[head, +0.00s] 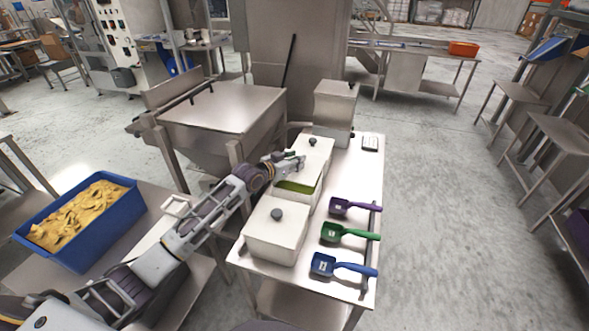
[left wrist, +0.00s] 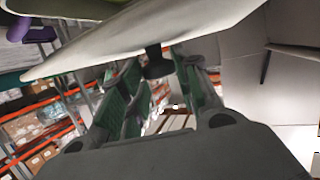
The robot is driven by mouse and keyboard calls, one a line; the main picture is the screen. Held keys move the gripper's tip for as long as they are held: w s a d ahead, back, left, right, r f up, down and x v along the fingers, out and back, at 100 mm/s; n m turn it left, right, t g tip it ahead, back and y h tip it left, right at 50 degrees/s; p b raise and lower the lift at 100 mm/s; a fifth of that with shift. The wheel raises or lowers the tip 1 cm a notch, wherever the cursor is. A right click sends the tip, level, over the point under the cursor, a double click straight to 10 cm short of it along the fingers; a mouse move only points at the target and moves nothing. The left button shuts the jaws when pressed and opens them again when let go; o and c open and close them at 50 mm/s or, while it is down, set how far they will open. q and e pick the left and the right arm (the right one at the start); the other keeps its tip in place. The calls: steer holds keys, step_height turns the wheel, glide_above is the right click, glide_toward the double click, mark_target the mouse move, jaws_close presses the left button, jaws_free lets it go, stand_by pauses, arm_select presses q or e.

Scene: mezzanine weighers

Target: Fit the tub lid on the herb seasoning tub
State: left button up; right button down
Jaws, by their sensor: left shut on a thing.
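The herb seasoning tub (head: 312,197) is a white tub in the middle of a row on the steel table, with green contents showing along its near side. My left gripper (head: 297,163) is over this tub. It is shut on the dark knob (left wrist: 156,63) of the pale tub lid (left wrist: 150,32), which shows as a slanted plate in the left wrist view. In the head view the arm and gripper partly hide the lid, and I cannot tell whether it touches the tub rim. My right gripper is not in view.
A lidded white tub (head: 272,236) stands in front and another (head: 318,148) behind. Purple (head: 352,206), green (head: 348,233) and blue (head: 341,267) scoops lie to the right. A steel hopper (head: 225,115) stands left of the tubs. A blue crate (head: 100,247) is at far left.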

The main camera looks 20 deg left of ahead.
arm_select(q)
steer(key=shift+f, duration=1.85)
